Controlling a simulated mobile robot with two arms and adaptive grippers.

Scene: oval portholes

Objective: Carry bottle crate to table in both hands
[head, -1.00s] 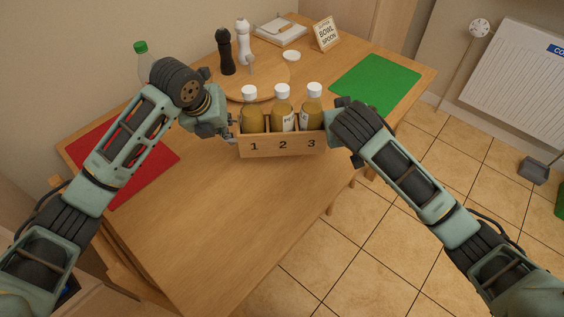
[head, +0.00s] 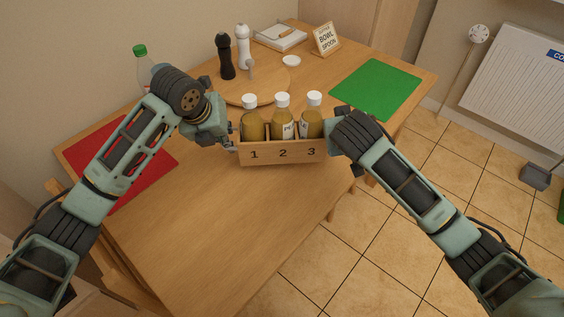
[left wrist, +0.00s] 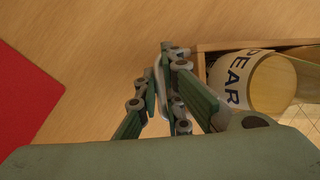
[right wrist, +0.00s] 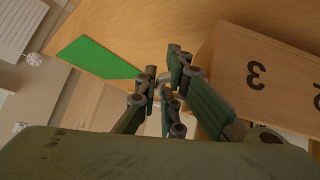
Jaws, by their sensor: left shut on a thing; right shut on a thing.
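The wooden bottle crate (head: 283,153), marked 1 2 3, is held level between my two grippers and holds 3 white-capped bottles with yellowish contents (head: 283,120). It shows over the wooden table (head: 210,215); whether it touches the top I cannot tell. My left gripper (head: 232,143) is shut on the crate's left end; in the left wrist view its fingers (left wrist: 172,88) are at the crate wall beside a labelled bottle (left wrist: 262,82). My right gripper (right wrist: 168,85) is shut on the other end, by the number 3. In the head view its fingers are hidden behind the arm.
A red mat (head: 125,165) lies left, a green mat (head: 376,86) right. The table front is clear.

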